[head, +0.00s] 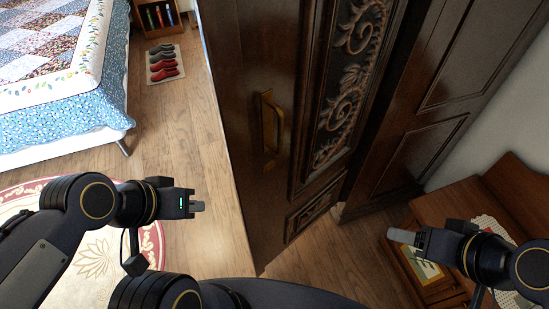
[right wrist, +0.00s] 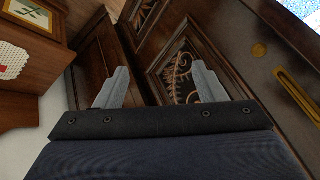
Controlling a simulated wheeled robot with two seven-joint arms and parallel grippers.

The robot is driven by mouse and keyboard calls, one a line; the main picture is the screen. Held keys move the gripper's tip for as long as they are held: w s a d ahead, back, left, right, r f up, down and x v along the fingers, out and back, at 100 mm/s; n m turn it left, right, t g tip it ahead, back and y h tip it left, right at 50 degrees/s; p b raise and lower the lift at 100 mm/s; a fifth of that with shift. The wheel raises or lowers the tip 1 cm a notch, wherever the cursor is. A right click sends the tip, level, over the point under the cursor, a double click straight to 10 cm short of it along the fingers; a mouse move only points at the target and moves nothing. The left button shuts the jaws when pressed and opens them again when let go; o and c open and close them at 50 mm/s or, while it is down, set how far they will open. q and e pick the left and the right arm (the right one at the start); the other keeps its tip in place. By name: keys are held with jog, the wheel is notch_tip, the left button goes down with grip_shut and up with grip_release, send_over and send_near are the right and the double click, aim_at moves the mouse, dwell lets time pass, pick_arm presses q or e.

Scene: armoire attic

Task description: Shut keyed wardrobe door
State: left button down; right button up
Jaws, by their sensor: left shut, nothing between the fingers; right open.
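The dark wooden wardrobe door (head: 232,70) stands ajar in the middle of the head view. It has a carved panel (head: 350,75) and a brass handle (head: 272,125). I cannot make out a key. My left gripper (head: 199,206) is shut and empty, left of the door and apart from it. My right gripper (head: 403,237) is open and empty, right of the door; its spread fingers (right wrist: 160,86) show before the carved panel without clear contact.
A panelled dark wood section (head: 440,110) stands behind the door at right. A wooden cabinet (head: 450,205) with a lace cloth is beside my right gripper. A bed (head: 60,80), shoes on a mat (head: 163,64) and a round rug (head: 215,245) lie left. Bare floor (head: 180,130) lies between.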

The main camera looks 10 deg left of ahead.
jog(key=w+a+r+n+g+y, duration=0.1)
jog(key=a+n, duration=0.2)
jog(key=n, duration=0.2)
jog(key=w+a+r+n+g+b, duration=0.1)
jog(key=w+a+n, duration=0.1)
jog(key=n, duration=0.3)
jog(key=w+a+r+n+y+b, duration=0.1)
jog(key=a+n, duration=0.4)
jog(key=shift+w+g+y, duration=0.3)
jog(key=shift+g, duration=0.1)
jog(key=c, duration=1)
jog(key=a+n+g, duration=0.1)
jog(key=a+n, duration=0.2)
jog(key=n, duration=0.1)
jog(key=a+r+n+g, duration=0.1)
jog(key=a+n, duration=0.3)
jog(key=a+n+b, duration=0.1)
jog(key=a+n, duration=0.3)
jog(key=shift+s+a+r+g+y, duration=0.2)
jog(key=shift+g+y, duration=0.1)
jog(key=shift+g, duration=0.1)
grip_shut()
send_near(241, 197)
notch_tip(241, 197, down, 4)
jog(key=s, duration=0.3)
jog(key=shift+w+a+n+p, duration=0.35)
jog(key=shift+w+a+n, duration=0.05)
jog(key=shift+w+a, duration=1)
jog(key=shift+a, duration=0.1)
